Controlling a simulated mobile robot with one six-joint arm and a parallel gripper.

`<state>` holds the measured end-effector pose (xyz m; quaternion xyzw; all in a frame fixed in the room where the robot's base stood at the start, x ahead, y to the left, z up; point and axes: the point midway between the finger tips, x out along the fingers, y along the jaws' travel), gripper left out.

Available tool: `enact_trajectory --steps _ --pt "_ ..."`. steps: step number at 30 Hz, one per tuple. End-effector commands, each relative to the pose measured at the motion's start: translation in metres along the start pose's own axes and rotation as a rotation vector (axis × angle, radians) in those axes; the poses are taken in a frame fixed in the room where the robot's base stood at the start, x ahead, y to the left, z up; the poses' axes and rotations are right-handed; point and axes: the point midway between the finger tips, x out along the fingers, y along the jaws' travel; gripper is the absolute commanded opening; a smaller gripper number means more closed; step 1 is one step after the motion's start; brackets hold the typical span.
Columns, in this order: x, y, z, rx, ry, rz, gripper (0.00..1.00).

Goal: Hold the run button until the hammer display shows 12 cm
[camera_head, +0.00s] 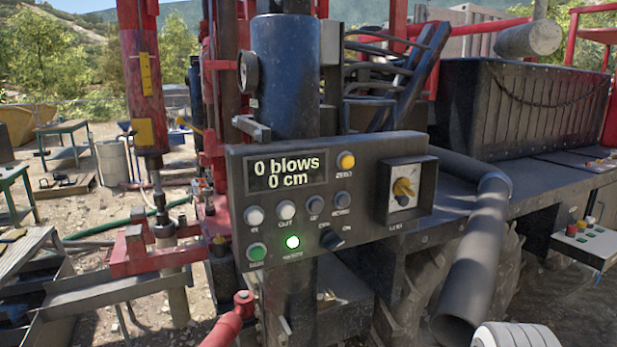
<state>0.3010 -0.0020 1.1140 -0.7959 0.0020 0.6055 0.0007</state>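The hammer display (286,173) on the dark control panel (352,225) reads "0 blows" and "0 cm". The green run button (257,252) is at the panel's lower left; its small label is hard to read. My gripper is not seen in this view, and nothing touches the run button.
A red handle (231,321) rises below the run button. A thick grey pipe (474,265) stands right. Air before the panel's face looks clear.

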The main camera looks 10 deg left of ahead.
Motion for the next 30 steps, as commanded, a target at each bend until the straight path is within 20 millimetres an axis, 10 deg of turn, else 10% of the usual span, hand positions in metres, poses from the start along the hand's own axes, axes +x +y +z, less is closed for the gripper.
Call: enact_trajectory --steps 30 --pt "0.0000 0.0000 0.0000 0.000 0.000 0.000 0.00"
